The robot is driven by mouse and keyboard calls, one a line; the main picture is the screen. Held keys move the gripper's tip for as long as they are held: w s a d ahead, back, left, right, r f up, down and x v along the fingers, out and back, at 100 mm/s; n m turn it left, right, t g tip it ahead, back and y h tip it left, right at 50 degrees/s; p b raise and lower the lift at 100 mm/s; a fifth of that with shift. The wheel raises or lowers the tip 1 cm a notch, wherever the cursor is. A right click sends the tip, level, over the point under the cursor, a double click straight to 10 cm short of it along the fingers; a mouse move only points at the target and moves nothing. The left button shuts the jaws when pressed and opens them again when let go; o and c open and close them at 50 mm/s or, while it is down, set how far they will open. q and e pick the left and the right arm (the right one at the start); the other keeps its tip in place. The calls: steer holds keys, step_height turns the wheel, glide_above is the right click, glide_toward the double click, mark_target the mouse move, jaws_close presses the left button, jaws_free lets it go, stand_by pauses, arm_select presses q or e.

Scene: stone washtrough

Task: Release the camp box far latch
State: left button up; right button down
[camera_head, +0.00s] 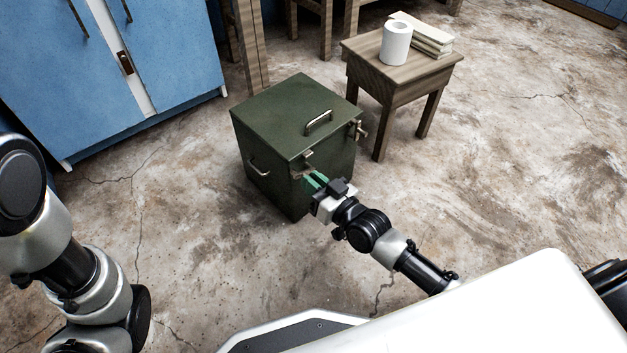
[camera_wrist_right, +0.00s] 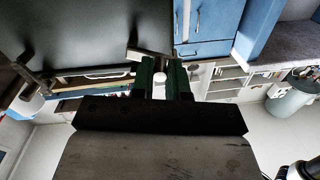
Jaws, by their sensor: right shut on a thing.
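The camp box (camera_head: 300,110) is a dark green box on the floor, with its lid down and a metal carry handle (camera_head: 319,122) on top. Two metal latches sit on the face toward my right arm. One latch (camera_head: 308,156) is at that face's left end, the other latch (camera_head: 360,130) at its right end. My right gripper (camera_head: 314,180) has its green fingers shut at the left-end latch. In the right wrist view this latch (camera_wrist_right: 146,53) shows at the fingertips (camera_wrist_right: 161,78), and the other latch (camera_wrist_right: 35,82) at left. My left gripper is out of view.
A blue cabinet (camera_head: 130,60) stands at left. The stone floor (camera_head: 500,150) at right is clear.

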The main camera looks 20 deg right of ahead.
steer(key=shift+n+p, duration=0.8)
steer(key=shift+p, duration=0.15)
steer(key=shift+f+n, duration=0.35)
steer(key=shift+n, duration=0.15)
steer(key=c, duration=1.1)
jaws_free()
